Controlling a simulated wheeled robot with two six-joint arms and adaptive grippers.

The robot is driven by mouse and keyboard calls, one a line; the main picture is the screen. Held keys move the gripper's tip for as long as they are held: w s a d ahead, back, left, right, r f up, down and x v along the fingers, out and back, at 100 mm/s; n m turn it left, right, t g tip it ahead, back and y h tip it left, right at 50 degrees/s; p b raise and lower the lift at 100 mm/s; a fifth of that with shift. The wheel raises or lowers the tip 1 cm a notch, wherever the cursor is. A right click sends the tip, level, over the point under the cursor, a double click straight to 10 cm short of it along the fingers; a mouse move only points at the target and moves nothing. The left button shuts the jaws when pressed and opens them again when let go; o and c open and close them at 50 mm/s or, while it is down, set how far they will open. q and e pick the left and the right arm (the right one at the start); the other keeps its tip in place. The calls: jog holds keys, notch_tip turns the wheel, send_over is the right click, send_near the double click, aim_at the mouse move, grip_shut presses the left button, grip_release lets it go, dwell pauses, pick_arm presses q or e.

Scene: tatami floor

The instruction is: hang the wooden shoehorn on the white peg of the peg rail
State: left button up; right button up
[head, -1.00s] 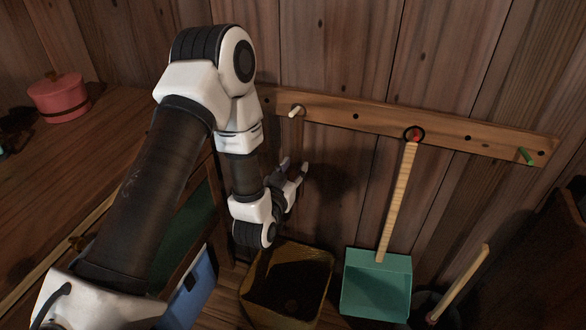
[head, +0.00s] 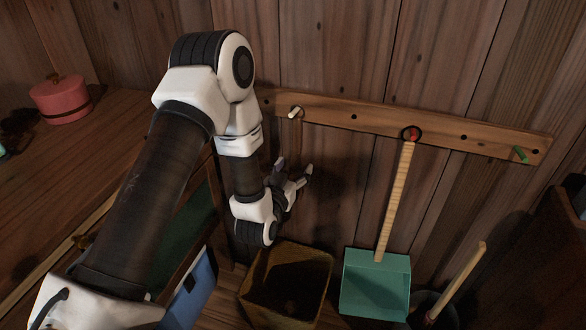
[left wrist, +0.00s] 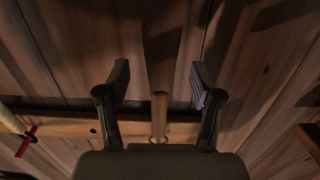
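The white peg (head: 295,112) sticks out of the left part of the wooden peg rail (head: 375,121), and nothing clearly hangs on it. My left gripper (head: 293,172) is a little below it, near the wall, with fingers spread. The left wrist view shows the two fingers (left wrist: 159,82) wide apart, touching nothing visible. A short tan rod (left wrist: 159,117) lies between them in that view, across the rail. I cannot tell whether it is the peg or part of the shoehorn. I cannot make out the wooden shoehorn for certain in either view. My right gripper is out of view.
A teal dustpan (head: 375,285) hangs from the rail's red peg (head: 412,134); a green peg (head: 520,155) is at the right. A yellow-brown bin (head: 287,285) stands below my gripper. A pink pot (head: 60,98) sits on the bench at left.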

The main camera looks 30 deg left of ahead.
pick_arm(q)
jog(key=f+v, duration=0.1)
jog(key=v, duration=0.7)
jog(key=s+d+f+m+g+h, duration=0.1)
jog(key=s+d+f+g+h, duration=0.2)
jog(key=f, duration=0.6)
jog(key=s+d+f+m+g, duration=0.1)
jog(key=s+d+f+g, duration=0.3)
jog(key=f, duration=0.4)
jog(key=s+f+g, duration=0.4)
jog(key=s+g, duration=0.1)
jog(key=s, duration=0.4)
jog(key=s+f+g, duration=0.5)
jog(key=s, duration=0.4)
notch_tip(320, 180, up, 26)
jog(key=p, duration=2.6)
jog(key=shift+d+r+h, duration=0.15)
jog(key=shift+d+h, duration=0.15)
jog(key=shift+d, duration=0.1)
jog(key=shift+s, duration=0.15)
